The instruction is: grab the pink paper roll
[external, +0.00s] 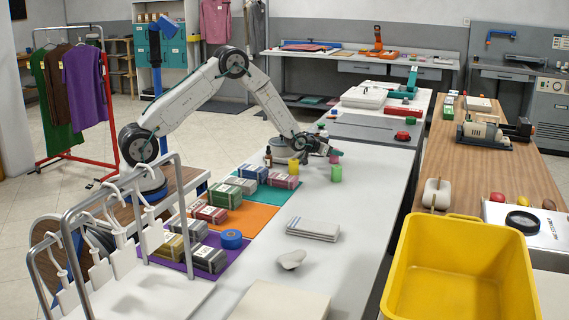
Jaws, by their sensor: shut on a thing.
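The pink paper roll (335,158) is a small pink cylinder on the far half of the long white table. My gripper (331,151) reaches it from the left, low over the table, and is shut on it. The fingers are small here and partly cover the roll's top. I cannot tell whether the roll touches the table. A light green roll (336,174) stands just in front of it, and a yellow roll (293,168) stands to the left, near my arm.
A dark bottle (268,157) stands left of the yellow roll. Wrapped bundles lie on teal, orange (243,219) and purple mats along the table's left side. A stack of white cloths (313,229) lies mid-table. A yellow bin (462,222) stands at front right. The table right of the rolls is clear.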

